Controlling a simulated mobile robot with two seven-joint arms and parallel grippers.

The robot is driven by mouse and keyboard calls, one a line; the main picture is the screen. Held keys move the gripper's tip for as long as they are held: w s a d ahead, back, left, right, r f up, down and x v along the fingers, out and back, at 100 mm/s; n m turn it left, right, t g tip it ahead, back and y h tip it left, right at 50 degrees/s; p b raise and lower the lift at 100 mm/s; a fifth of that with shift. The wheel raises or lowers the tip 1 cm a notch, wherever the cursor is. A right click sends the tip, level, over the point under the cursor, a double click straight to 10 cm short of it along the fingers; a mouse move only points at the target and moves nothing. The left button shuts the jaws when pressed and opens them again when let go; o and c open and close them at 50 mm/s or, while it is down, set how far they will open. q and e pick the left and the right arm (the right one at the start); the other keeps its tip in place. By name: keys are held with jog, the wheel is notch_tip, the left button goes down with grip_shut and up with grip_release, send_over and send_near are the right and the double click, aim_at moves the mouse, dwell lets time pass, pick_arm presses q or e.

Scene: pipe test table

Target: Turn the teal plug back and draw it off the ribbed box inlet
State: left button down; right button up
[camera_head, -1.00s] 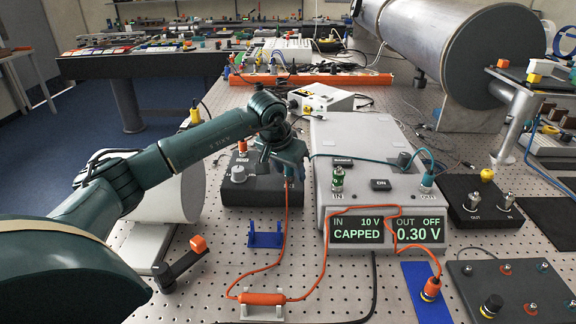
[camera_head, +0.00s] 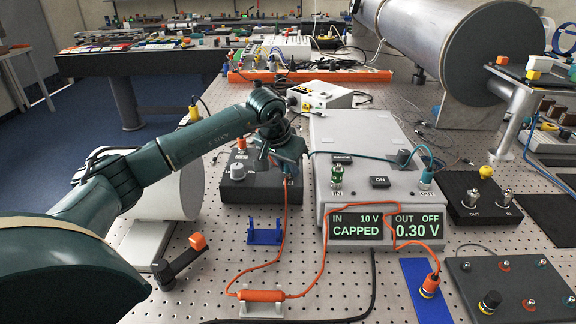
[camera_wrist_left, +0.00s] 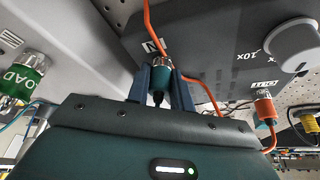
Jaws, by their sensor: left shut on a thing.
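My left gripper (camera_head: 287,172) reaches the right part of a black box (camera_head: 235,190) beside the grey meter. In the left wrist view its two blue-grey fingers (camera_wrist_left: 160,88) are shut on the teal plug (camera_wrist_left: 162,72). The plug sits against the dark box face (camera_wrist_left: 215,45), by a white label partly hidden. I cannot tell whether it is still seated on the inlet. An orange cable (camera_head: 286,215) hangs below the gripper in the head view. The plug itself is mostly hidden there. My right gripper is not in view.
The grey meter (camera_head: 365,160) stands just right, with a green plug (camera_head: 337,178) on its IN side and a display reading CAPPED. An orange inline part (camera_head: 262,296) lies on a white holder in front. A blue bracket (camera_head: 265,236) stands near the box.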

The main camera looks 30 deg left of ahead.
pick_arm(q)
jog(key=n+y, duration=0.1)
jog(key=n, duration=0.2)
jog(key=shift+d+r+p, duration=0.1)
jog(key=shift+p, duration=0.2)
jog(key=shift+n+y, duration=0.5)
jog(key=shift+n, duration=0.6)
jog(key=shift+w+n+g+y+p, duration=0.1)
jog(key=shift+n+g+y+p, duration=0.3)
jog(key=shift+n, duration=0.8)
jog(key=n, duration=0.2)
jog(key=shift+n+g+y, duration=0.3)
jog(key=shift+n+y, duration=0.1)
